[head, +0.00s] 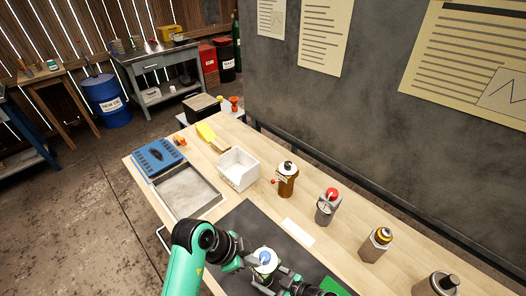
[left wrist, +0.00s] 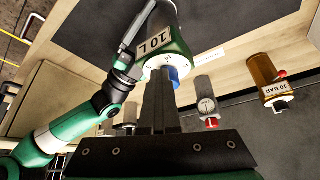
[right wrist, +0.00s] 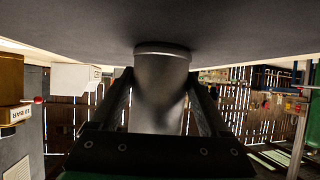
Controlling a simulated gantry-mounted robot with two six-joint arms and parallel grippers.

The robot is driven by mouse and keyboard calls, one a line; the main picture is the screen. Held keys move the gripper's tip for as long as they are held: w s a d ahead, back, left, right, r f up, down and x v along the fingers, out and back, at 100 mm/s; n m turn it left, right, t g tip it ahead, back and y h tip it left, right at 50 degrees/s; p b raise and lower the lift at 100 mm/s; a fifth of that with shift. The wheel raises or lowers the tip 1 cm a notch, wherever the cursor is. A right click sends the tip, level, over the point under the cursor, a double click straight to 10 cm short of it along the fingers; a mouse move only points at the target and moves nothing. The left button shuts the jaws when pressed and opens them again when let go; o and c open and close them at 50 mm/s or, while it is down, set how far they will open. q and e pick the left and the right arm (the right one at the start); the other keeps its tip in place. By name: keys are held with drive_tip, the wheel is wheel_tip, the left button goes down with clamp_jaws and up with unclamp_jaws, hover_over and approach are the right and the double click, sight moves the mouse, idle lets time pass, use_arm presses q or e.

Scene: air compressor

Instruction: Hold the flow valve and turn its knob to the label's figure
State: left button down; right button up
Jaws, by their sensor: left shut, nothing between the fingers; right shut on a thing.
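My right gripper (right wrist: 160,92) is shut on the grey valve body (right wrist: 160,85), one finger on each side.
A brown canister (head: 287,184), a grey one with a red knob (head: 325,212) and further grey ones (head: 374,247) stand along the table's back. A white box (head: 238,172) and a grey tray (head: 187,193) are at the left. A white card (head: 299,233) lies by the dark mat (head: 245,220).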

use_arm(q)
drive_tip(key=shift+d+f, duration=0.1)
drive_tip(key=shift+d, duration=0.1)
idle(0.3)
drive_tip(key=shift+w+a, duration=0.1)
drive_tip(key=shift+w, duration=0.15)
drive_tip(key=shift+w+a, duration=0.15)
drive_tip(key=shift+w, duration=0.4)
drive_tip(key=shift+w, duration=0.1)
drive_tip(key=shift+a, duration=0.1)
idle(0.3)
drive_tip(key=shift+a, duration=0.3)
wheel_tip(320, 180, up, 6)
idle(0.4)
